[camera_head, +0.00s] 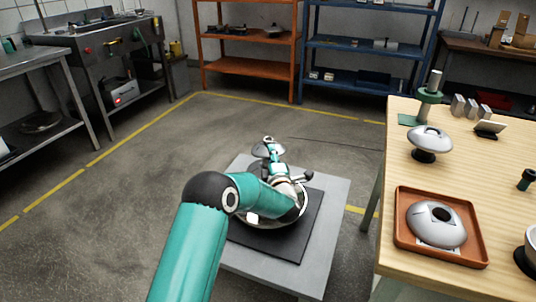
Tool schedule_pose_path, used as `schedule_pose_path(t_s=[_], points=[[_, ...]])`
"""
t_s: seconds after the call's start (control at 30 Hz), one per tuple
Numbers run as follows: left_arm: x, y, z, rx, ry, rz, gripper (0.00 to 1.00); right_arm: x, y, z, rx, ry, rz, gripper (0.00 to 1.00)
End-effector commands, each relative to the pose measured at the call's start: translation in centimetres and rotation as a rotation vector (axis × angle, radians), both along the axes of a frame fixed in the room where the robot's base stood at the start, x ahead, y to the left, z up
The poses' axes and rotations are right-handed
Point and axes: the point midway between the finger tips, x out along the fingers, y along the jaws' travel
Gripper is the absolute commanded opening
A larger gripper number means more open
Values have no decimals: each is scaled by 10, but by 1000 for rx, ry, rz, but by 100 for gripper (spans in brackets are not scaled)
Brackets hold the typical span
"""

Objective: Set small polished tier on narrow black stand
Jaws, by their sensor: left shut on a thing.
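My left arm reaches in over the low grey table, and my left gripper (272,153) is at its far end, partly hidden by the arm. It is shut on a small polished tier (260,150), a shiny silver dish seen beyond the wrist. A larger shiny round bowl (245,217) lies below my arm on a black mat (272,243), mostly covered by the arm. I cannot make out a narrow black stand under the held tier. On the wooden table, another silver tier (430,137) rests on a short black stand (424,156). My right gripper is not in view.
The low grey table (325,230) stands left of the wooden table (395,155). An orange tray (403,233) there holds a silver ring-shaped tier (437,222). A green stand with a grey post (430,92) and grey blocks stand behind. The floor to the left is clear.

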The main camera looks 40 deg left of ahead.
Motion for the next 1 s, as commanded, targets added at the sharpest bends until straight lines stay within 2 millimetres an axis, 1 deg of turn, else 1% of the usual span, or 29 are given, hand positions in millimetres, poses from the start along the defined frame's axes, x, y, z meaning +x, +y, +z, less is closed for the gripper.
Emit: schedule_pose_path(t_s=[0.03, 0.23, 0.43, 0.7, 1.0], points=[[4, 2, 39, 43, -78, 4, 0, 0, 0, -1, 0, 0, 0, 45], [4, 1, 38, 53, -88, 3, 0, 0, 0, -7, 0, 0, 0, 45], [4, 2, 31, 57, -86, 3, 0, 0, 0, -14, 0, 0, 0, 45], [3, 3, 27, 66, -95, 5, 0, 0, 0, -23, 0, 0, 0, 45], [3, 3, 27, 73, -100, 5, 0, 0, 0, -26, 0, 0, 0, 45]])
